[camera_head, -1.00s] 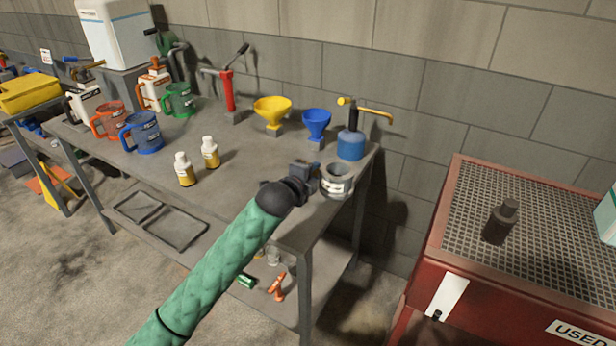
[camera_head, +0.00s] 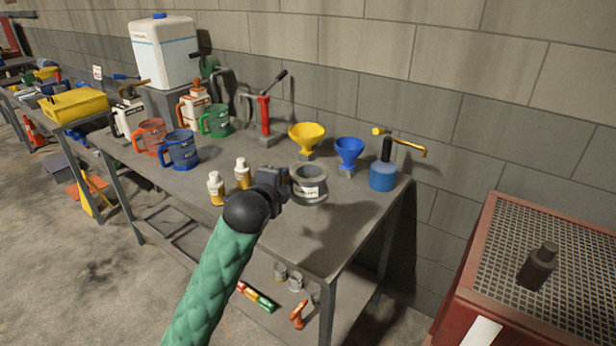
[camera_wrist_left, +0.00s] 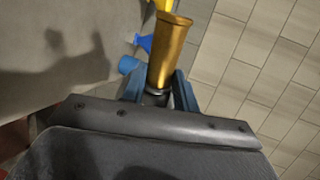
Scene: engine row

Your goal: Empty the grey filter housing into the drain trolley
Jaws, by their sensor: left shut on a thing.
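The grey filter housing (camera_head: 309,190) is a round, open-topped cup with a white label, upright over the right part of the workbench (camera_head: 270,222). A shadow lies below it, so it seems to hang a little above the top. My left gripper (camera_head: 279,188) is shut on its left side. In the left wrist view a brass-coloured cylinder (camera_wrist_left: 168,50) stands out between my blue jaws; how it belongs to the housing I cannot tell. The housing's contents are hidden. The red drain trolley (camera_head: 462,290) with a mesh top is at the right. My right gripper is out of view.
Yellow funnel (camera_head: 306,136), blue funnel (camera_head: 349,152) and blue pump can (camera_head: 382,177) stand behind the housing. Two small bottles (camera_head: 216,188) are left of my gripper. Several jugs stand further left. A dark bottle (camera_head: 538,266) stands on the trolley mesh. A gap separates bench and trolley.

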